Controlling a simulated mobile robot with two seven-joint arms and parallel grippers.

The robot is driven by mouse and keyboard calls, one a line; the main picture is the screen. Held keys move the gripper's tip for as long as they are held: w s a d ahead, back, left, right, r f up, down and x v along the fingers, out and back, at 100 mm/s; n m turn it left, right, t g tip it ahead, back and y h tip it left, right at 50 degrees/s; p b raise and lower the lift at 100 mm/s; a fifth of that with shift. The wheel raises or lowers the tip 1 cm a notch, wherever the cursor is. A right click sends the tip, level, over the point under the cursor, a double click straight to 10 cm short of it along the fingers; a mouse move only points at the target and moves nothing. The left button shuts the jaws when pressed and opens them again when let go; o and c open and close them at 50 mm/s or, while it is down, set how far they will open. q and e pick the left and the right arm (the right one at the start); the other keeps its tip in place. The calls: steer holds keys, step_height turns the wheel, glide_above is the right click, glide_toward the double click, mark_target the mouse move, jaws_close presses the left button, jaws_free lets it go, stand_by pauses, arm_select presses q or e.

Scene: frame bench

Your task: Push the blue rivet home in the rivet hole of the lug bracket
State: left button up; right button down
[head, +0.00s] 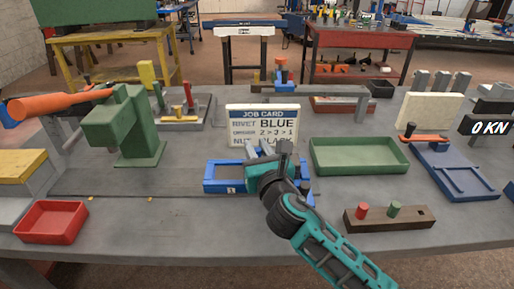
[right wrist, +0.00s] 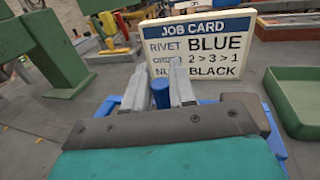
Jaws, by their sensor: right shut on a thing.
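My right gripper (head: 268,150) is over the blue frame fixture (head: 222,187) in the middle of the bench. In the right wrist view its two grey fingers (right wrist: 162,88) are shut on the blue rivet (right wrist: 161,95), which stands between them. In the head view the rivet is hidden by the gripper. The gripper also covers much of the fixture, which carries a "1" label at its front. I cannot make out the lug bracket or its rivet hole, nor how deep the rivet sits. My left gripper is not in view.
The job card (head: 262,122) stands just behind the fixture. A green tray (head: 359,168) is to the right, with a wooden block (head: 390,222) holding a red and a green rivet in front. A green press (head: 137,130) and a red tray (head: 50,222) are left.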

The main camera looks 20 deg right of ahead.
steer(key=shift+f+b, duration=0.5)
steer(key=shift+f, duration=0.4)
steer(key=c, duration=0.8)
jaws_free()
steer(key=shift+c, duration=0.2)
steer(key=shift+s, duration=0.15)
steer(key=s, duration=1.2)
steer(key=shift+s+a, duration=0.1)
steer(key=shift+s, duration=0.25)
